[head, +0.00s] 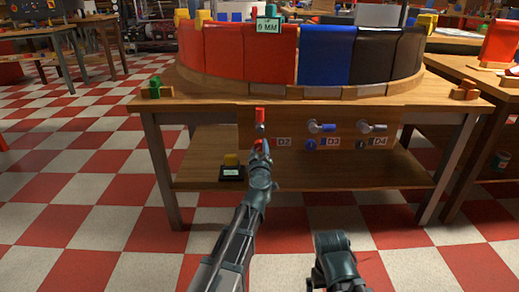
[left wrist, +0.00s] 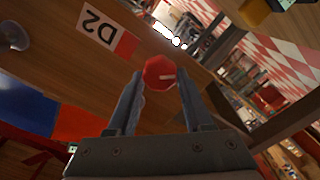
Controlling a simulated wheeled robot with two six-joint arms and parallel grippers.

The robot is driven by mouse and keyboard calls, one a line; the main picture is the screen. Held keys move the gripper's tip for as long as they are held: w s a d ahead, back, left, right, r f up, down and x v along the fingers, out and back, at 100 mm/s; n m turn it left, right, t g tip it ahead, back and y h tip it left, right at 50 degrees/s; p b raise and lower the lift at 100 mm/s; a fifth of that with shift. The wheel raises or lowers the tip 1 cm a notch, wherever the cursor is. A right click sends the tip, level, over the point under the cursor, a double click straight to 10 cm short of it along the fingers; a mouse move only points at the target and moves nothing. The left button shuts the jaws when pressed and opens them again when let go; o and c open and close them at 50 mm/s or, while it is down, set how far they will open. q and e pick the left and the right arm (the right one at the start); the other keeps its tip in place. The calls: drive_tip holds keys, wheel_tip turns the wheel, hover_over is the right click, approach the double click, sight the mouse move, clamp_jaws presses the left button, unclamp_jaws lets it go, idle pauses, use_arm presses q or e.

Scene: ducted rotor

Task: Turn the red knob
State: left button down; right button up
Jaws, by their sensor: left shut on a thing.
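The red knob (left wrist: 158,73) is a small faceted knob with a white mark on its face, below the middle of the left wrist view's top edge. It sits on the wooden front panel beside the D2 label (left wrist: 97,33). My left gripper (left wrist: 160,79) is shut on it, one finger on each side. In the head view the left gripper (head: 260,152) reaches up to the panel and mostly covers the knob. The D2 label (head: 284,142) shows just to its right. My right gripper is not in view; only part of the right arm shows at the bottom.
A red-ended handle (head: 260,117) stands above the gripper. To the right are a blue knob (head: 311,144) by D3 and a black knob (head: 360,144) by D4, with metal handles (head: 321,126) above.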

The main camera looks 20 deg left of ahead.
use_arm(q)
drive_tip(key=shift+n, duration=0.6)
drive_tip(key=shift+c, duration=1.5)
unclamp_jaws()
drive_tip(key=shift+s, duration=0.1)
